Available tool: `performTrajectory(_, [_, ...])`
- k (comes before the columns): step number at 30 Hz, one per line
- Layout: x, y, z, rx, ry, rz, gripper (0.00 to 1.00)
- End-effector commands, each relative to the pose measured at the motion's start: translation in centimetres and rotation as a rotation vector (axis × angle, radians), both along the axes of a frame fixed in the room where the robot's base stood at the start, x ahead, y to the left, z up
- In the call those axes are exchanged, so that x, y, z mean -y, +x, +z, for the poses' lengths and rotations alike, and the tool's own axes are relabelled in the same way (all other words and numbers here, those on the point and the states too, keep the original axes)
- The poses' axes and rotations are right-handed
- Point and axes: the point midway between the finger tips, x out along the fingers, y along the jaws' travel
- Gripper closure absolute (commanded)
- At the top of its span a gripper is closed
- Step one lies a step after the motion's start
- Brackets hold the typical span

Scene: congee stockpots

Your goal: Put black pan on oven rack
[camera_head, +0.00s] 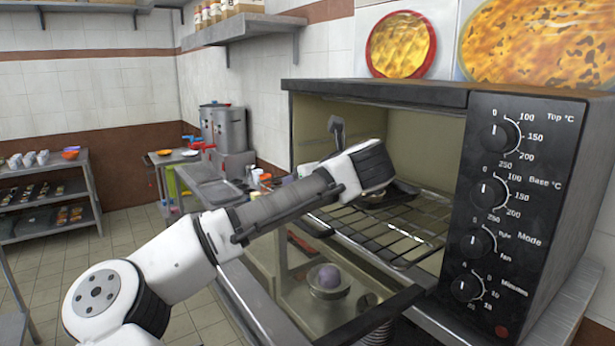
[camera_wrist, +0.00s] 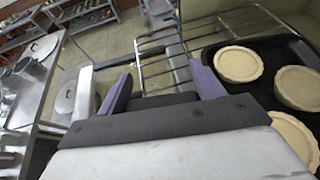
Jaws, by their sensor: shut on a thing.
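The black pan (camera_wrist: 264,102) is at the right of the wrist view, with several pale pie crusts in it. In the head view only a small dark part of it (camera_head: 403,190) shows under my wrist, over the oven rack (camera_head: 385,233). The rack's wires also show at the top of the wrist view (camera_wrist: 165,66). My gripper (camera_wrist: 160,88) has purple fingers and is shut on a dark edge beside the pan, seemingly the pan's own. The exact contact is hidden. In the head view my wrist hides the fingers inside the oven.
The oven (camera_head: 375,88) has its glass door (camera_head: 325,300) folded down below the rack. Its control panel (camera_head: 525,190) is at the right. A steel counter (camera_head: 215,185) with pots stands at the back left. A wall shelf (camera_head: 245,28) is above.

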Motion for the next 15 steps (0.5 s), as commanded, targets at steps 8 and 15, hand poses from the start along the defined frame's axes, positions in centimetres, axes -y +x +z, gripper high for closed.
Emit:
performTrajectory(8, [0.00,-0.01,0.03,0.002,-0.001,0.000,0.74])
performTrajectory(15, [0.01,-0.02,-0.39,0.001,-0.002,0.000,0.74])
